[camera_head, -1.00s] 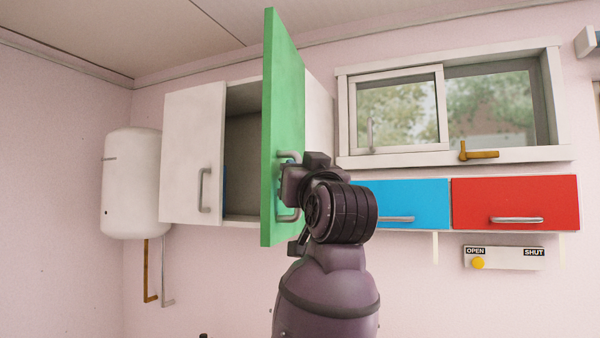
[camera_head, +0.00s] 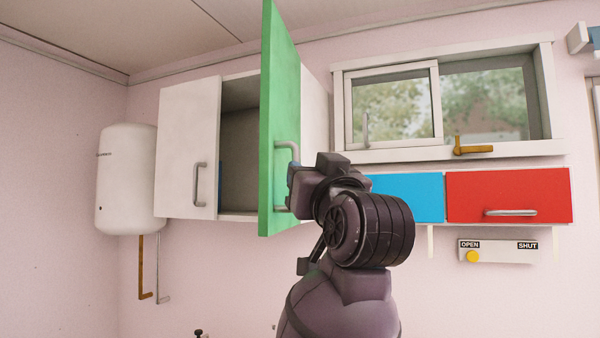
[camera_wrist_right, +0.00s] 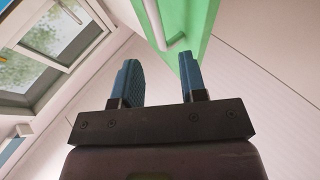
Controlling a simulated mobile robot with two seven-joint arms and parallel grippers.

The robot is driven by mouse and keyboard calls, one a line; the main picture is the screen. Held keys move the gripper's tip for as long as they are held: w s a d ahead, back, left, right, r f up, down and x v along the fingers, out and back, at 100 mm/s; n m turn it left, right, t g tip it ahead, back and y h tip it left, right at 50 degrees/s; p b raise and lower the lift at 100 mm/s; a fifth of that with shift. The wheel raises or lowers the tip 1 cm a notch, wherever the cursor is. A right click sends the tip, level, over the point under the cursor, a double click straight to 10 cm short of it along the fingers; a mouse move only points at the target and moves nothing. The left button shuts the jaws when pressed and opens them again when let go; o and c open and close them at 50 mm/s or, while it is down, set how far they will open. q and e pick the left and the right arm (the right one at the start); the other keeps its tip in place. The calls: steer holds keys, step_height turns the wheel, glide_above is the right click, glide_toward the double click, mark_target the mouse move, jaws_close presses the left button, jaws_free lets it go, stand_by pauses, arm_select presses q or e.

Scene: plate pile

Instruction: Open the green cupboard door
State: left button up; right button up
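The green cupboard door (camera_head: 280,105) stands swung out, seen at a steep angle, leaving a dark gap into the cupboard (camera_head: 238,145). Its grey handle (camera_head: 289,147) is on the face toward my right gripper (camera_head: 292,183), whose fingers are mostly hidden by my wrist. In the right wrist view, my right gripper (camera_wrist_right: 160,75) has two blue fingers spread apart with nothing between them. The handle (camera_wrist_right: 153,25) and green door (camera_wrist_right: 188,25) show beyond the fingertips. I cannot tell whether a finger touches the handle. My left gripper is not in view.
A white door (camera_head: 187,150) with a handle is left of the gap. A white boiler (camera_head: 127,178) hangs farther left. A blue drawer front (camera_head: 415,195), a red drawer front (camera_head: 510,195) and a window (camera_head: 450,100) are to the right.

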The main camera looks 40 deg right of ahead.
steer(key=b+v, duration=0.2)
steer(key=v, duration=0.1)
stand_by(0.5)
steer(key=shift+f, duration=0.1)
